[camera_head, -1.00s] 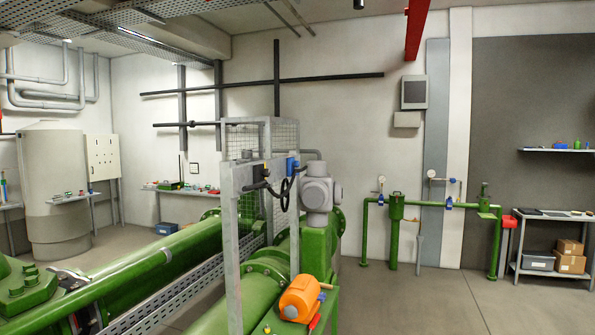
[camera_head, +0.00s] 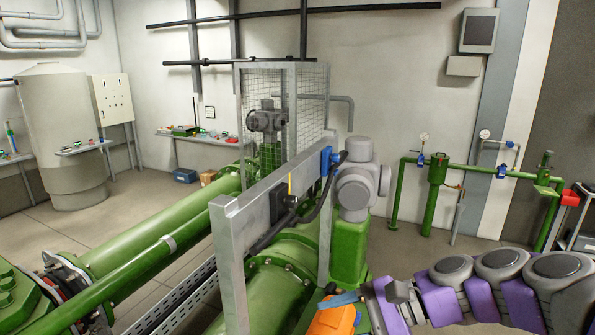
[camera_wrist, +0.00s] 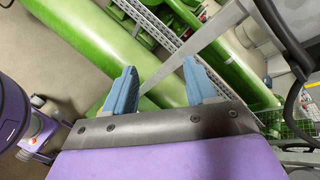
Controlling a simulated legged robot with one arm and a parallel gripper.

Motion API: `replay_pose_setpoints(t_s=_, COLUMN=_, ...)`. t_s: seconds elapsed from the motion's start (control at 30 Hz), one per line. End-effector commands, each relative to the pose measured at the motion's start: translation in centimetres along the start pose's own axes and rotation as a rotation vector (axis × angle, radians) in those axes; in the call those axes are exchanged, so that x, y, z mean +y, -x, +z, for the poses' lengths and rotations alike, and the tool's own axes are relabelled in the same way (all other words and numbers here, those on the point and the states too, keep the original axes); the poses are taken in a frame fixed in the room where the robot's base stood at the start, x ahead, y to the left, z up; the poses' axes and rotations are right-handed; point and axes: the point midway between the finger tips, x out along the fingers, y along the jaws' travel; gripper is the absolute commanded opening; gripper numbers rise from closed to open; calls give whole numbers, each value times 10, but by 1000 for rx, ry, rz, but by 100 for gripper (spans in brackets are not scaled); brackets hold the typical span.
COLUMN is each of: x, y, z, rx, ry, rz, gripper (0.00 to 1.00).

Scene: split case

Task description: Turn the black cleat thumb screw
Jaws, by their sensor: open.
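A black fitting (camera_head: 279,202) sits on the grey metal frame (camera_head: 236,240), with black cable running from it. It may be the black cleat, but no thumb screw can be made out on it. A small yellow piece (camera_head: 289,184) stands just beside its top. The fitting cannot be picked out in the wrist view.
A blue box (camera_head: 327,160) and a grey actuator (camera_head: 358,188) stand close right of the fitting. An orange housing (camera_head: 332,318) is beneath my gripper. Large green pipes (camera_head: 180,250) fill the lower left. A wire mesh guard (camera_head: 310,95) rises behind the frame.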

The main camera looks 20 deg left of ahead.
Motion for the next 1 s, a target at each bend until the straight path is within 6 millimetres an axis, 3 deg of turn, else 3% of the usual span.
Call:
replay_pose_setpoints(t_s=0.03, x=-38, y=16, z=2, rx=-46, ry=-73, rz=-72, gripper=56)
replay_pose_setpoints(t_s=0.1, x=-76, y=34, z=-7, rx=-99, ry=-172, rz=-168, gripper=56)
replay_pose_setpoints(t_s=0.2, x=-118, y=60, z=-24, rx=-163, ry=-303, rz=-287, gripper=56)
replay_pose_setpoints(t_s=0.3, x=-146, y=79, z=-43, rx=-210, ry=-407, rz=-378, gripper=56)
replay_pose_setpoints(t_s=0.47, x=-166, y=99, z=-63, rx=-252, ry=-503, rz=-461, gripper=56)
replay_pose_setpoints(t_s=0.57, x=-171, y=100, z=-68, rx=-262, ry=-526, rz=-478, gripper=56)
replay_pose_setpoints(t_s=0.77, x=-182, y=81, z=-66, rx=-267, ry=-527, rz=-478, gripper=56)
replay_pose_setpoints(t_s=1.0, x=-205, y=41, z=-61, rx=-264, ry=-527, rz=-477, gripper=56)
